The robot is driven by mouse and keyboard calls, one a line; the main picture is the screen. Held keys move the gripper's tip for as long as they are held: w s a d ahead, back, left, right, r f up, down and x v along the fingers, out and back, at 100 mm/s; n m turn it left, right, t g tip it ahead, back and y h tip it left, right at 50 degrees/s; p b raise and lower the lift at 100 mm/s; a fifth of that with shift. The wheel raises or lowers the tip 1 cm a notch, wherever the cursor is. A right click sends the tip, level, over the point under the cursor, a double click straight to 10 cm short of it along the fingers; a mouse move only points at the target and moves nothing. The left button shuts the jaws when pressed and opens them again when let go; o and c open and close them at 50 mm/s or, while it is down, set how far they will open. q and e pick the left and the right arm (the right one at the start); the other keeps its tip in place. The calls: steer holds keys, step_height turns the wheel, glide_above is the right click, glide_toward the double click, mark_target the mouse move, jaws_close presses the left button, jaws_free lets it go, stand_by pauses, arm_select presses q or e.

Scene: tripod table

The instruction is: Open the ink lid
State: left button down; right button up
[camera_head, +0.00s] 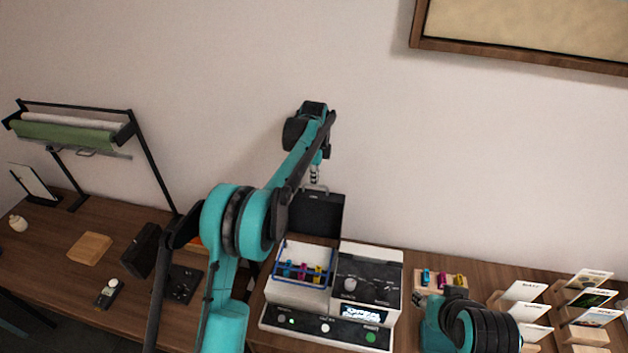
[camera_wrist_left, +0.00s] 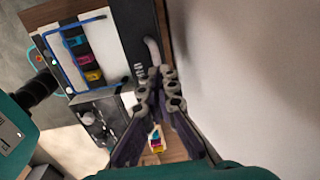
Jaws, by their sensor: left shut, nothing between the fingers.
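The ink lid (camera_head: 318,213) is a black panel standing upright at the back of the printer (camera_head: 372,267), above the open ink bay. It also shows in the left wrist view (camera_wrist_left: 133,35), with a pale curved handle (camera_wrist_left: 153,52). Blue, magenta and yellow cartridges (camera_head: 302,270) sit exposed in the bay, inside a blue frame; they show in the left wrist view too (camera_wrist_left: 82,48). My left gripper (camera_head: 315,183) is shut and empty, close to the lid's handle; I cannot tell if it touches.
My right arm is at the lower right. A wooden holder (camera_head: 428,289) with small colored cartridges stands right of the printer, then several card stands (camera_head: 522,291). A roll rack (camera_head: 75,132) and a wooden block (camera_head: 90,248) are left. The wall is close behind.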

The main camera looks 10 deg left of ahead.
arm_select(q)
steer(key=c, duration=2.2)
jaws_free()
steer(key=shift+s+d+f, duration=0.15)
steer(key=shift+s+f, duration=0.1)
steer(key=shift+f, duration=0.25)
steer(key=shift+s+d+f, duration=0.15)
steer(key=shift+s+f, duration=0.1)
steer(key=shift+f, duration=0.25)
arm_select(e)
steer(key=shift+f, duration=0.25)
arm_select(q)
steer(key=o, duration=0.3)
steer(key=shift+g, duration=0.3)
steer(key=shift+w+a+f, duration=0.2)
steer(key=shift+w+f, duration=0.15)
steer(key=shift+w, duration=0.15)
steer(key=shift+s+r, duration=0.2)
steer(key=shift+r, duration=0.15)
steer(key=shift+w+r, duration=0.1)
steer(key=shift+w, duration=0.05)
steer(key=r, duration=1.1)
steer(key=shift+s+r, duration=0.4)
arm_select(e)
steer(key=shift+w+a, duration=0.1)
steer(key=shift+w, duration=0.3)
